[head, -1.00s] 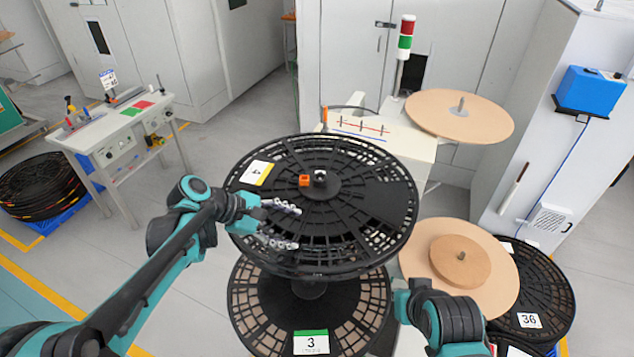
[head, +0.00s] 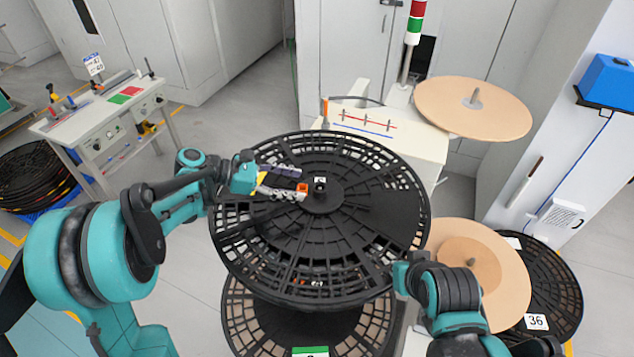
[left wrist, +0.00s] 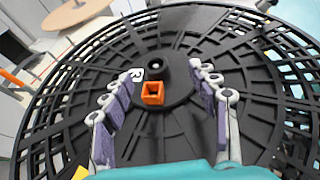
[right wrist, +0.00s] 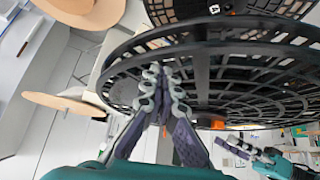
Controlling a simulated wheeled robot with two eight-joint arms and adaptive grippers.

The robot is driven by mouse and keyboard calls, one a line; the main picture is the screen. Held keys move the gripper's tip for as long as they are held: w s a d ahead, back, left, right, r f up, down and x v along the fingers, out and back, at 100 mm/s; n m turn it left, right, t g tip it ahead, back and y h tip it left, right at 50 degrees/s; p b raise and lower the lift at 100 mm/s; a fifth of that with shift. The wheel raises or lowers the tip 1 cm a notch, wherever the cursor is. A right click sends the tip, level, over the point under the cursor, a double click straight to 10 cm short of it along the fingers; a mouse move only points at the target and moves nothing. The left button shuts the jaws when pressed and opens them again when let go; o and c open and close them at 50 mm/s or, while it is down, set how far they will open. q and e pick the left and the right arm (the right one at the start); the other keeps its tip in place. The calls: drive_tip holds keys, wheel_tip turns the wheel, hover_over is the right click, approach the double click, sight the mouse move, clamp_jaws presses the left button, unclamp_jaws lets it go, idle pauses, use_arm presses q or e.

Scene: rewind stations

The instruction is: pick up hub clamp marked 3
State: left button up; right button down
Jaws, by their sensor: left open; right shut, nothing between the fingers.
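A small orange square piece with a hollow top (head: 302,187) sits beside the dark hub knob (head: 320,184) on the upper black reel (head: 375,215). In the left wrist view the orange piece (left wrist: 152,93) shows between the spread fingers, not gripped. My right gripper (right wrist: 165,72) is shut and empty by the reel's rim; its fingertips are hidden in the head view.
A lower black reel (head: 240,315) with a green-edged card (head: 310,352) lies under the upper one. Tan discs (head: 490,110) stand at right, and a reel marked 36 (head: 560,300) at lower right. A white workbench (head: 95,120) stands at left, with clear floor between.

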sight(325, 187)
use_arm(q)
drive_tip(key=shift+w+d+f, duration=0.1)
drive_tip(key=shift+w, duration=0.2)
drive_tip(key=shift+w+x, duration=0.2)
drive_tip(key=shift+x, duration=0.8)
drive_tip(key=shift+s+d+f, duration=0.1)
drive_tip(key=shift+d+f, duration=0.15)
drive_tip(key=shift+d, duration=0.35)
drive_tip(key=x, duration=0.4)
drive_tip(key=shift+f, duration=0.2)
clamp_jaws()
